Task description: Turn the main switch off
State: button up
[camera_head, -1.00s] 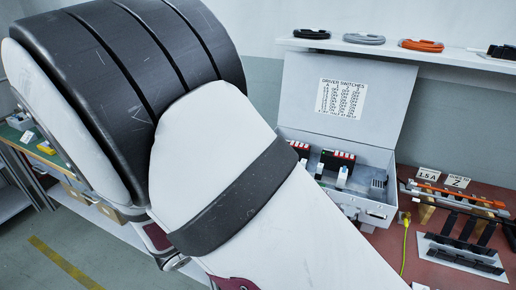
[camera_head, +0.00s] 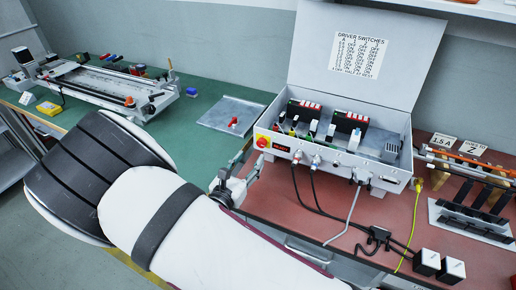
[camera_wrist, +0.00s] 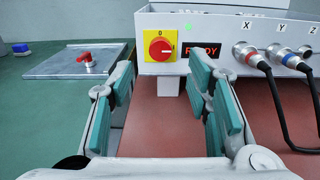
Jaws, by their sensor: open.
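The main switch (camera_head: 263,141) is a red round knob on a yellow plate at the left of the grey control box's front. In the wrist view the main switch (camera_wrist: 160,47) has a 0 above the knob, and a pale mark on the knob seems to point right. My gripper (camera_wrist: 162,78) is open and empty, its teal-padded fingers spread either side below the switch, apart from it. In the head view my gripper (camera_head: 249,160) is just in front of the box's left end, partly hidden by my arm.
A lit READY display (camera_wrist: 201,50) and cable plugs (camera_wrist: 245,52) sit right of the switch. A grey plate with a red knob (camera_wrist: 87,60) lies to the left. The box lid (camera_head: 365,55) stands open. Black cables (camera_head: 310,195) hang over the red mat.

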aim_at(260, 145)
jog(key=x, duration=0.6)
jog(key=shift+w, duration=0.25)
grip_shut()
